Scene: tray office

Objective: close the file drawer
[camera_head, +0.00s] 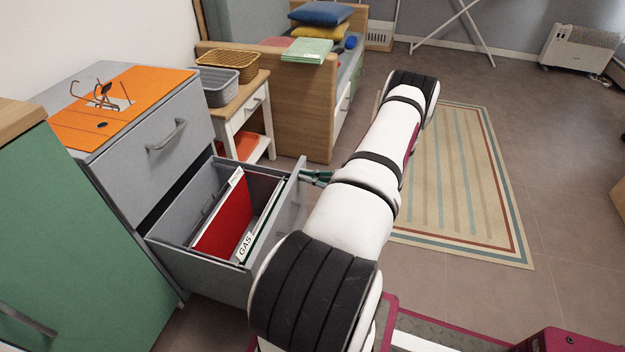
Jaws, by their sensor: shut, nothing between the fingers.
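The file drawer (182,262) is the lower drawer of a grey cabinet (150,150) on the left. It stands pulled out and holds hanging folders, one red and one with a "GAS" label. My gripper (316,178) shows only in part as a dark green shape beside the far end of the drawer's front panel (295,200). It is shut and empty. My white arm hides most of the drawer front's outer face, and I cannot tell whether the gripper touches the panel.
The cabinet's upper drawer (160,145) is shut. A green cabinet (75,240) stands at the near left. A striped rug (450,190) and open floor lie to the right.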

